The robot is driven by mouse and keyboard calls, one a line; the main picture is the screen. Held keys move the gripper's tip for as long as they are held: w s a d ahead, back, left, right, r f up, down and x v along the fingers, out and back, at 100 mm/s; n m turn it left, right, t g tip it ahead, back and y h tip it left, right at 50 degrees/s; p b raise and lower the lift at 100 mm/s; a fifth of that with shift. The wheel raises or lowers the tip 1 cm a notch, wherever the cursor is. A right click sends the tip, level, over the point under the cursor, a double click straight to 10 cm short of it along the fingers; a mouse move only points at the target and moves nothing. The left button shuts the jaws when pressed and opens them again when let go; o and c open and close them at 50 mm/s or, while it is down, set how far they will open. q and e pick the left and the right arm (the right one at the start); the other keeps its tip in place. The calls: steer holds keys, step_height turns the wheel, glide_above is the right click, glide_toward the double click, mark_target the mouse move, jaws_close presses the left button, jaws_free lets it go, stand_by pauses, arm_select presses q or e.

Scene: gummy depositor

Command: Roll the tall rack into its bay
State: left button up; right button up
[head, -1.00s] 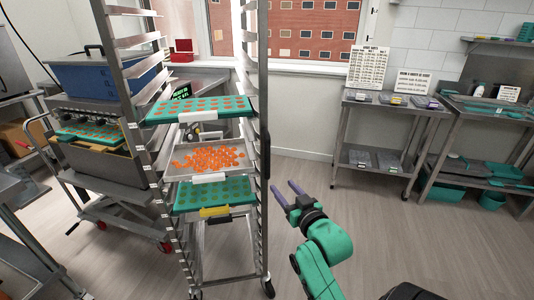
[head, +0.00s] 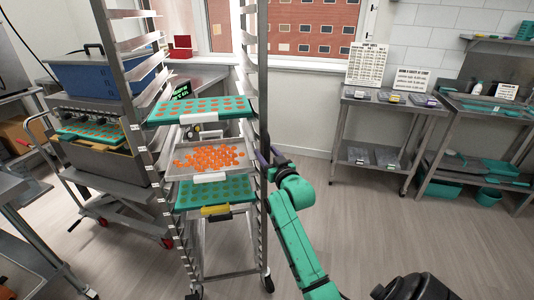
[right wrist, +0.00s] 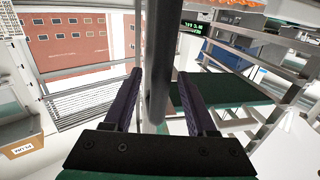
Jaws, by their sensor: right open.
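The tall rack (head: 263,215) is a metal frame on casters, standing left of centre in the head view. It bears two green mould trays (head: 222,103) and, between them, a metal tray of orange gummies (head: 212,158). My right gripper (head: 268,157) is at the rack's right front post, partly hidden there. In the right wrist view its purple fingers (right wrist: 160,80) are open, one on either side of a dark upright handle bar (right wrist: 160,60). I cannot tell whether either finger touches the bar. My left gripper is not in view.
A depositor machine (head: 100,115) on a red-wheeled cart (head: 125,205) stands close to the rack's left. A steel side table (head: 375,130) and a workbench (head: 480,130) stand along the back right. The floor (head: 375,225) right of the rack is clear.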

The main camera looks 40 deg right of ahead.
jaws_close()
stand_by(1.4)
